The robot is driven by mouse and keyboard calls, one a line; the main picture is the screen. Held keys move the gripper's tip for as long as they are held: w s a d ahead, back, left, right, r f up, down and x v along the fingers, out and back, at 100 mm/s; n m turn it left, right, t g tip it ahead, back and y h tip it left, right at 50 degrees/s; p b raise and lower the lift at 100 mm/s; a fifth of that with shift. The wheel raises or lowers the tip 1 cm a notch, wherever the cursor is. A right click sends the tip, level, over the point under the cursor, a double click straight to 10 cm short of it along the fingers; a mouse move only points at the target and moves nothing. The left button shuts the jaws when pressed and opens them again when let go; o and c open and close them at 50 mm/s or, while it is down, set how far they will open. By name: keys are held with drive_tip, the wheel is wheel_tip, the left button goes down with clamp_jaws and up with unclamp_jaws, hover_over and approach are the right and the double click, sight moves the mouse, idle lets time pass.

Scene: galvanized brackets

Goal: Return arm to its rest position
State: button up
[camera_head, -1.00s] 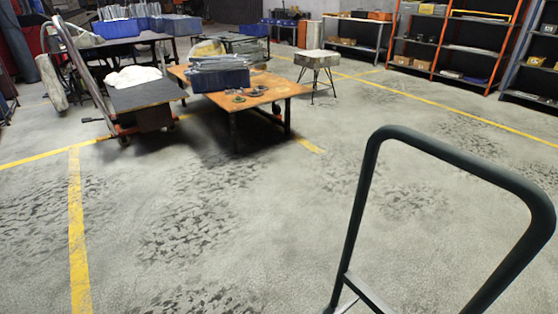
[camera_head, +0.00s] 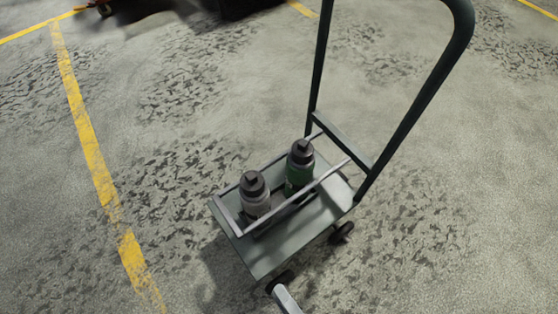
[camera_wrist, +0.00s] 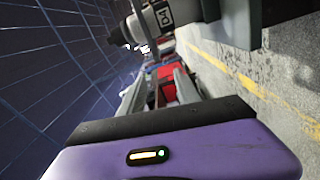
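My gripper (camera_wrist: 158,88) shows in the wrist view, with its purple body across the bottom and two grey fingers standing apart. I see nothing held between the fingers; distant red and grey shapes show through the gap. The wrist view is rolled, with the floor on the right and a dark gridded surface on the left. In the head view I cannot make out the gripper. A pale grey piece (camera_head: 287,299) enters at the bottom edge there, and I cannot tell whether it is part of my arm.
A dark green cart (camera_head: 290,240) stands close ahead, its tall handle rising right. A grey bottle (camera_head: 256,196) and a green bottle (camera_head: 297,172) stand upright on it. In the wrist view a pale, black-capped, labelled cylinder (camera_wrist: 178,12) is near. Floor left of the cart is clear.

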drive_tip(key=w+d+r+m+t+h, duration=0.25)
drive_tip(key=d+r+m+h, duration=0.4)
drive_tip(key=m, duration=0.65)
drive_tip(key=s+d+r+m+g+h, duration=0.1)
drive_tip(key=s+d+r+m+h, duration=0.15)
drive_tip(key=d+r+m, duration=0.3)
drive_tip(key=s+d+r+m+g+h, duration=0.1)
drive_tip(key=s+d+r+m+h, duration=0.1)
drive_tip(key=s+d+r+m, duration=0.35)
wheel_tip(320, 180, up, 29)
drive_tip(key=w+d+p, duration=0.1)
drive_tip(key=p, duration=2.8)
drive_tip(key=shift+w+d, duration=0.25)
drive_tip(key=shift+w, duration=0.05)
drive_tip(key=shift+d, duration=0.1)
